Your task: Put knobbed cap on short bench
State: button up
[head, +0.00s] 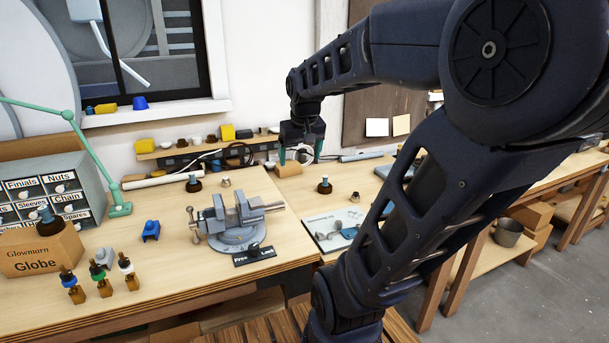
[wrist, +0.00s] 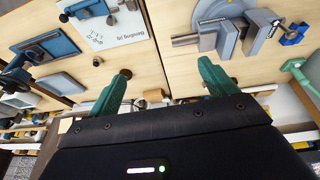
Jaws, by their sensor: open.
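My gripper (head: 300,157) is open at the back of the benches, its green fingers apart above a small tan block. In the wrist view my gripper (wrist: 163,70) has nothing between its fingertips. A dark round cap with a blue-grey knob (head: 324,186) stands upright on the bench to the right of the vise. A similar knobbed cap (head: 193,184) stands behind the vise, on its left. I cannot tell which is the task's cap. One bench (head: 170,262) carries the vise; another bench (head: 470,208) runs off to the right, partly hidden by my arm. I cannot tell which is the short one.
A grey vise (head: 236,222) stands mid-bench. A labelled drawer cabinet (head: 55,190), a green lamp arm (head: 95,155) and a Globe box (head: 42,252) fill the left side. Several small bottles stand in front. A white sheet (head: 338,228) with parts lies right of the vise.

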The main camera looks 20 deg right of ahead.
jog(key=s+a+f, duration=0.2)
jog(key=s, duration=0.6)
jog(key=shift+s+a+t+y, duration=0.2)
jog(key=shift+t+y, duration=0.1)
jog(key=shift+t, duration=0.1)
